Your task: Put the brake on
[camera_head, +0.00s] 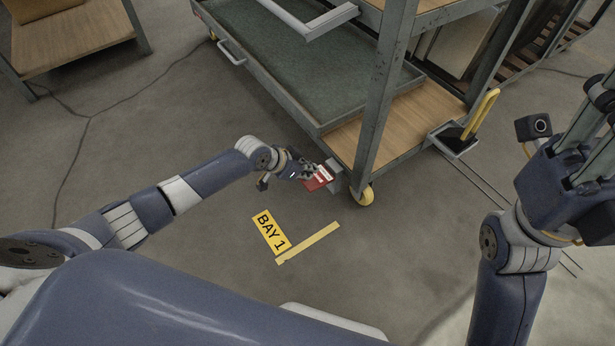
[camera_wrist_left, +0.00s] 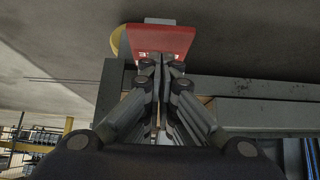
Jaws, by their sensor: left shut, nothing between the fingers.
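The red brake pedal (camera_head: 318,179) with white marks sits at the near corner of the grey cart (camera_head: 372,120), beside a yellow caster wheel (camera_head: 366,197). My left gripper (camera_head: 308,172) is at the pedal, just to its left in the head view. In the left wrist view the shut, empty fingertips (camera_wrist_left: 161,64) overlap the lower edge of the red pedal (camera_wrist_left: 160,38). I cannot tell whether they touch it. The yellow wheel (camera_wrist_left: 116,40) shows behind the pedal. My right gripper (camera_head: 598,105) is raised at the right edge, partly cut off, away from the pedal.
A yellow handle (camera_head: 484,112) stands on a dark base at the cart's right end. A yellow BAY 1 sign (camera_head: 271,231) and a yellow strip (camera_head: 308,243) mark the floor. A wooden-topped table (camera_head: 70,40) is at top left. The floor left of the cart is clear.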

